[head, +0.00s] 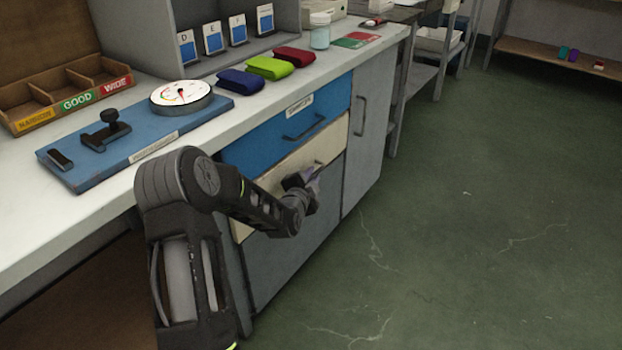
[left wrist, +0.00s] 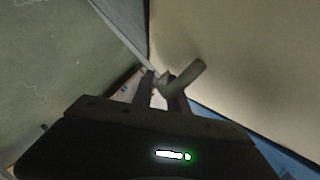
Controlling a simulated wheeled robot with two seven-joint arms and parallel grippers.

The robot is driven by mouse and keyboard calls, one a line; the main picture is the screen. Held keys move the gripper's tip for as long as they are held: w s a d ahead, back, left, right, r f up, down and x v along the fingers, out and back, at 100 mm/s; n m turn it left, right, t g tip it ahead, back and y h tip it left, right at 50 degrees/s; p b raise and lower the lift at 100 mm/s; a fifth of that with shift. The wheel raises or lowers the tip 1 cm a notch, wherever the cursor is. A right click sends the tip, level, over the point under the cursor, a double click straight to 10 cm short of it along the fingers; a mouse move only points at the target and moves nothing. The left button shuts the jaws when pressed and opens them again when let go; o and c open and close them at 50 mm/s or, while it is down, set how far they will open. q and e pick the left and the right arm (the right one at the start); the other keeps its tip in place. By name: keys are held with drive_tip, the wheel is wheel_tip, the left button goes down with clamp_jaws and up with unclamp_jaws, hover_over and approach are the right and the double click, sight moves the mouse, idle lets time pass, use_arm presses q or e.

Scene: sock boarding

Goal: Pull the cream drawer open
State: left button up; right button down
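The cream drawer (head: 291,160) sits under a blue drawer in the grey bench. Its front looks about flush with its neighbours, and my left arm covers part of it. My left gripper (head: 311,180) is at the drawer's handle (head: 318,164). In the left wrist view the cream front (left wrist: 245,50) fills the right side, and the bent handle (left wrist: 188,77) reaches to the fingertips of my left gripper (left wrist: 162,80). A narrow gap shows between the fingers. I cannot tell whether they press on the handle. My right gripper is not in view.
The blue drawer (head: 325,105) with its own handle is just above, and a grey panel (head: 300,225) is below. A tall grey door (head: 371,125) stands to the right. The green floor (head: 470,220) in front is clear. Coloured folded socks (head: 268,68) lie on the bench top.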

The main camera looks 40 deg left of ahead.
use_arm(q)
drive_tip(key=shift+c, duration=0.3)
clamp_jaws()
idle(1.1)
